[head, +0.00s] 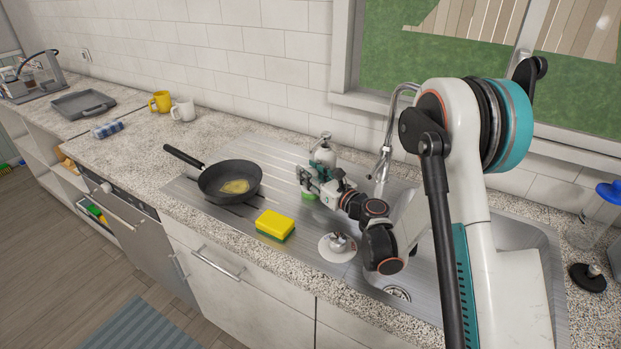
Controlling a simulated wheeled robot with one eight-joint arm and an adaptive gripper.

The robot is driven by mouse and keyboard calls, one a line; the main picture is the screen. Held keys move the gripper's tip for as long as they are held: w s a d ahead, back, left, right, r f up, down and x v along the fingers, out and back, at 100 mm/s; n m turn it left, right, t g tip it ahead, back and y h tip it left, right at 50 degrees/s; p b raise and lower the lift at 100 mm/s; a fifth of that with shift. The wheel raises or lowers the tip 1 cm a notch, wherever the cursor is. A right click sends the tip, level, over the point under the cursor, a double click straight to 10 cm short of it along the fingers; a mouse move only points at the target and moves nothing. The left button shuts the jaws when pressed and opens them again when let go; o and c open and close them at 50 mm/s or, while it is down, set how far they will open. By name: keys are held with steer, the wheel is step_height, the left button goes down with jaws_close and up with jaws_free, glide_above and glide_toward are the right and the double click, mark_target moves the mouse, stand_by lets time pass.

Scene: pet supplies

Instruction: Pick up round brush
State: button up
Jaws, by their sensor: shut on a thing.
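My gripper (309,182) is over the ribbed metal drainboard, right of the frying pan. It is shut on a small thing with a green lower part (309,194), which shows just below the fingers. Fingers and wrist hide most of it, so I cannot tell whether it is the round brush or whether it touches the drainboard. A white pump bottle (324,153) stands just behind my gripper. A round dark thing with a knob (588,277) lies on the counter at the far right; it looks like a round brush.
A black frying pan (228,184) with yellow food stands left of my gripper. A yellow-green sponge (275,225) and a white disc with a metal knob (338,247) lie nearer the front edge. The tap (386,150) rises behind my arm. A blue-topped clear bottle (594,228) stands at right.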

steer(key=shift+r+p, duration=0.35)
steer(key=shift+r, duration=0.35)
step_height(320, 180, up, 3)
steer(key=shift+f+p, duration=0.2)
steer(key=shift+p, duration=0.4)
steer(key=b+v, duration=0.5)
steer(key=v, duration=1.3)
steer(key=shift+f, duration=0.25)
